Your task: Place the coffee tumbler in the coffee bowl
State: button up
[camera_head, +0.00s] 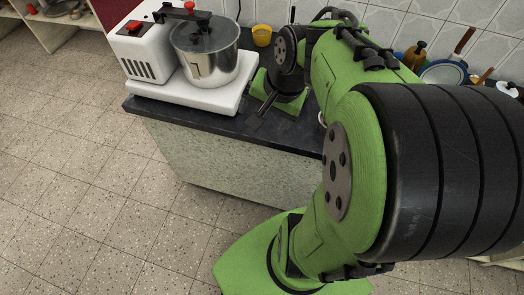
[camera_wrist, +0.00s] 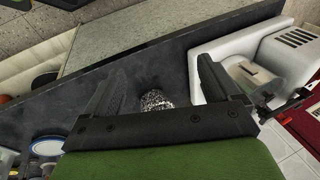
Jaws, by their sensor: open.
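My gripper (camera_wrist: 163,68) is open, with its two fingers spread over the dark counter in the wrist view. A shiny, speckled metal object (camera_wrist: 155,99), probably the tumbler, shows between the fingers near the gripper base. Its lower part in the picture is hidden by the gripper, and I see no finger touching it. In the head view my gripper (camera_head: 268,100) is low over the counter, right of the white machine, and I cannot make out the tumbler there. A steel pot (camera_head: 207,62) stands on the machine's white base. I cannot tell which vessel is the coffee bowl.
The white machine (camera_head: 148,52) with a red knob fills the counter's left end; it also shows in the wrist view (camera_wrist: 284,62). A yellow cup (camera_head: 262,36) stands behind my gripper by the tiled wall. Pans and bottles are at the right. The counter's front edge (camera_head: 230,133) is close.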

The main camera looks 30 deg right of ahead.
jog(key=s+a+r+n+t+p, duration=0.1)
jog(key=s+a+r+n, duration=0.2)
jog(key=s+n, duration=0.2)
jog(key=s+a+r+n+h+p, duration=0.1)
jog(key=s+a+r+n+p, duration=0.1)
jog(key=s+a+r+n, duration=0.1)
jog(key=shift+s+a+r+n+t, duration=0.25)
jog(key=shift+s+a+n+t, duration=0.25)
jog(key=shift+s+n, duration=0.7)
jog(key=shift+a, duration=0.1)
